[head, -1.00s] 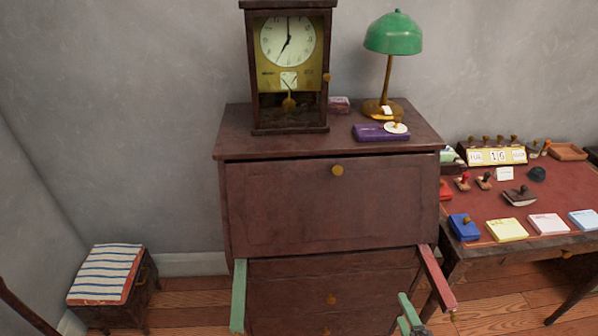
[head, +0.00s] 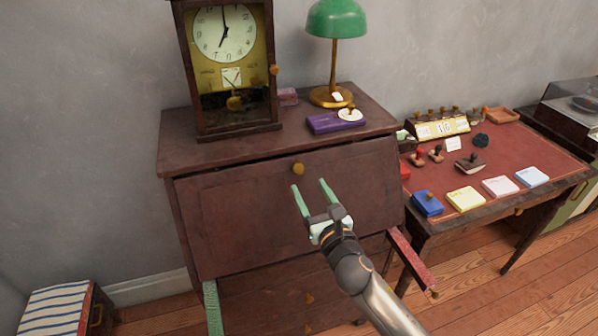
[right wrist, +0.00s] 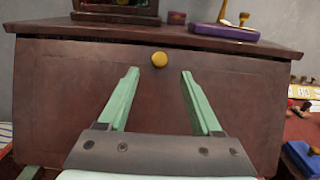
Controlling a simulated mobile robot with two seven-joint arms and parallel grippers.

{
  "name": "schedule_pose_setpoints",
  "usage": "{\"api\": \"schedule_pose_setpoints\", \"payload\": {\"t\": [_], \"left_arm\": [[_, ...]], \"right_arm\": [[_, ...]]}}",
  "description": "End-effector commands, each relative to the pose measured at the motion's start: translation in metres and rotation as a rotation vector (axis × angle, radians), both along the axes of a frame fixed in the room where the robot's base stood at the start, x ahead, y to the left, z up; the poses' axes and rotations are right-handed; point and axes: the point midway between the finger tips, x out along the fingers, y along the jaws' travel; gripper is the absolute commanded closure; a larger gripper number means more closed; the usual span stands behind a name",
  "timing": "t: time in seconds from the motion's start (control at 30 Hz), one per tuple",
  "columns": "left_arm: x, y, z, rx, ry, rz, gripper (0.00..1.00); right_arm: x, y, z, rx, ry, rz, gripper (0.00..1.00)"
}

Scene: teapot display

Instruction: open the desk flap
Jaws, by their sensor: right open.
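The desk flap (head: 290,215) is the dark red-brown front panel of the desk and stands upright, with a thin dark line along its top edge. Its round brass knob (head: 298,169) is near the top middle; it also shows in the right wrist view (right wrist: 159,60). My right gripper (head: 309,185) is open and empty in front of the flap. Its green fingers point up toward the knob, which appears between and just beyond the fingertips in the right wrist view. Contact with the knob does not show. My left gripper is not in view.
Two support arms stick out below the flap, a green one (head: 212,308) at left and a red one (head: 412,262) at right. A clock (head: 184,60), green lamp (head: 336,20) and purple box (head: 330,123) stand on top. A red-topped table (head: 510,150) adjoins at right.

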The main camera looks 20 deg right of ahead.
Motion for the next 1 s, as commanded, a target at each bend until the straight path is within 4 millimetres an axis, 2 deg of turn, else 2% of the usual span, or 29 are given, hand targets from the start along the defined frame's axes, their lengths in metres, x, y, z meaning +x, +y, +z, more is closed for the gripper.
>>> {"api": "schedule_pose_setpoints", "payload": {"t": [0.03,0.2,0.4,0.83,1.0], "left_arm": [[0.000,0.000,0.000,0.000,0.000,0.000,0.50],[0.000,0.000,-0.001,0.000,0.000,0.000,0.50],[0.000,0.000,-0.002,-0.001,0.000,-0.001,0.50],[0.000,0.000,-0.002,0.000,0.000,0.000,0.50],[0.000,0.000,-0.002,0.000,0.000,0.000,0.50]], "right_arm": [[0.012,0.000,0.001,0.002,-0.001,-0.002,0.34],[0.041,0.001,0.000,0.003,0.000,-0.001,0.34],[0.063,0.002,0.000,0.002,0.001,-0.001,0.34],[0.069,0.002,-0.001,0.003,0.001,0.000,0.35],[0.069,0.002,-0.001,0.003,0.002,0.000,0.54]]}}
